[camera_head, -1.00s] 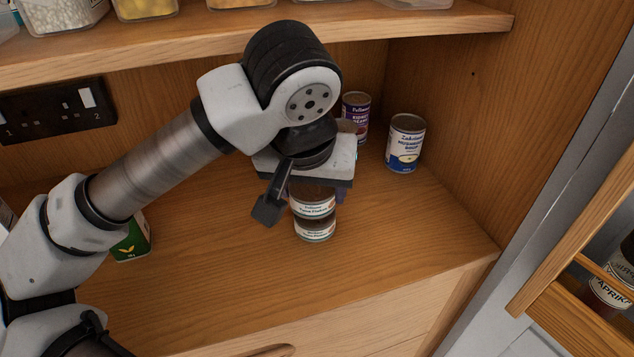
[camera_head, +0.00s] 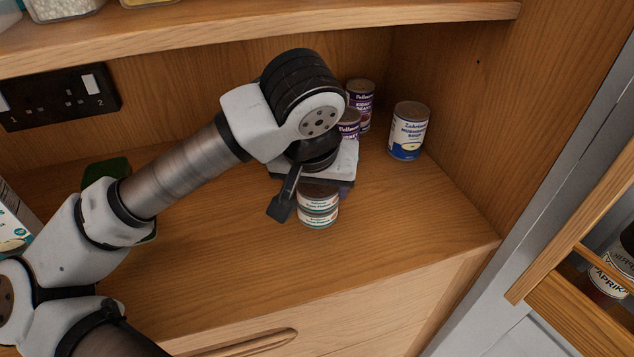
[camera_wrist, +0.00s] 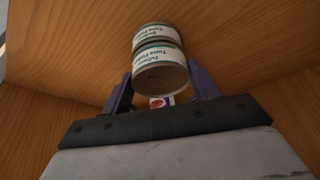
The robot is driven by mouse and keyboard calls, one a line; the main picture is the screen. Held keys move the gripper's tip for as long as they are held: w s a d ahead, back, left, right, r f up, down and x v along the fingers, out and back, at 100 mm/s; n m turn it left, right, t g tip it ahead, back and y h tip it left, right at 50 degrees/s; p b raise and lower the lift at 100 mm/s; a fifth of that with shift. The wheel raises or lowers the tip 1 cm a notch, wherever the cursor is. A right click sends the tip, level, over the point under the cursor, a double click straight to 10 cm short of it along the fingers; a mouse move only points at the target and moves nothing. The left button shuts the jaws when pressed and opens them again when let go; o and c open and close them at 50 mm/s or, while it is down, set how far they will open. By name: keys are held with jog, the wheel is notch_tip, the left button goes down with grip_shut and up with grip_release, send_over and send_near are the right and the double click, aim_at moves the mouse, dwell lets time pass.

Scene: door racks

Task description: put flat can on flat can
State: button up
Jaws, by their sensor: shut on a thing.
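Two flat tuna cans with white and green labels stand one above the other on the wooden shelf. The upper flat can (camera_head: 318,199) is directly over the lower flat can (camera_head: 318,218), well lined up, with no clear gap. My gripper (camera_head: 318,182) comes from behind and above and is shut on the upper can. In the wrist view the upper can (camera_wrist: 160,76) is the nearer one, between the purple fingers of my gripper (camera_wrist: 162,86). The lower can (camera_wrist: 154,34) is beyond it. My wrist hides part of the upper can's top in the head view.
A soup can (camera_head: 408,131) stands at the right back. A kidney beans can (camera_head: 361,98) and another purple-labelled can (camera_head: 348,124) stand behind my gripper. An upper shelf (camera_head: 400,22) overhangs the back. The shelf's front is clear. A green box (camera_head: 106,172) is partly behind my arm.

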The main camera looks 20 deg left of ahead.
jog(key=o, duration=1)
jog(key=shift+r, duration=0.1)
jog(key=shift+r+p, duration=0.2)
jog(key=shift+p, duration=0.3)
jog(key=b+v, duration=0.1)
jog(key=v, duration=1.1)
